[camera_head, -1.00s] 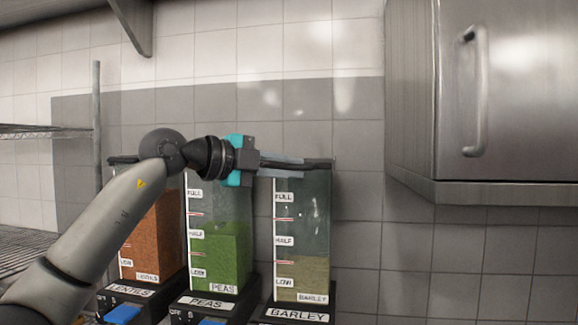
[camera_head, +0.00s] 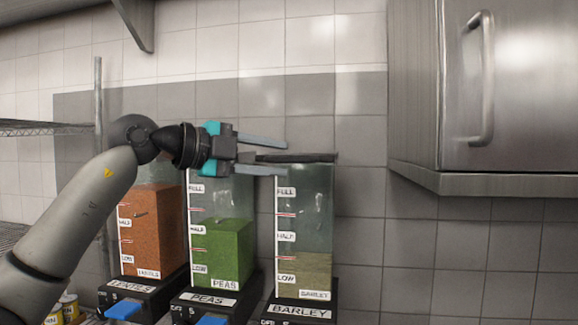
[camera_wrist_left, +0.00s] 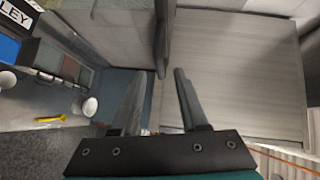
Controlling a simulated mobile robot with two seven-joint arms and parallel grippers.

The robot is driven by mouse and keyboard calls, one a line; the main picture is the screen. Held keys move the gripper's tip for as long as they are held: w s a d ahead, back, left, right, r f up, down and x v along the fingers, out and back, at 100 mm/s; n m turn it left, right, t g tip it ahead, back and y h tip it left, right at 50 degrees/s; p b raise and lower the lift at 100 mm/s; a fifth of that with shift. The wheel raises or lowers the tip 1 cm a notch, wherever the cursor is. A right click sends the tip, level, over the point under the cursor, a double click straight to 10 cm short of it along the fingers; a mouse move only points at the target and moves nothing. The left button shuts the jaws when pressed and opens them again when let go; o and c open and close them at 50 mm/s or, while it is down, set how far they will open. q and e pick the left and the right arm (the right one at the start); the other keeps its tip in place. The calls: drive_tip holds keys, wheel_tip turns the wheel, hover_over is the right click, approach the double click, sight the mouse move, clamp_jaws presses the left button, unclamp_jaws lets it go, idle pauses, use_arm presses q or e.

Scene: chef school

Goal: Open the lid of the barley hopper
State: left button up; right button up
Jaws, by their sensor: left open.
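The barley hopper (camera_head: 305,225) is a clear bin, partly filled with pale grain and labelled BARLEY, at the right end of a row of three. Its thin dark lid (camera_head: 315,157) lies flat across the top, so it looks closed. My left gripper (camera_head: 286,159) comes in from the left at lid height. Its two fingers are spread, one above and one below the lid's left part. I cannot tell whether either touches it. In the left wrist view, a dark narrow edge (camera_wrist_left: 162,40), seemingly the lid, stands beyond the open fingers. My right gripper is not in view.
The peas hopper (camera_head: 222,255) and lentils hopper (camera_head: 150,235) stand to the left, below my left arm. A steel cabinet (camera_head: 480,90) with a vertical handle hangs at upper right. The tiled wall is close behind the hoppers. Wire shelving is at far left.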

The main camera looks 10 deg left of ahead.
use_arm(q)
drive_tip(key=b+v, duration=0.2)
drive_tip(key=v, duration=0.9)
drive_tip(key=shift+a, duration=0.1)
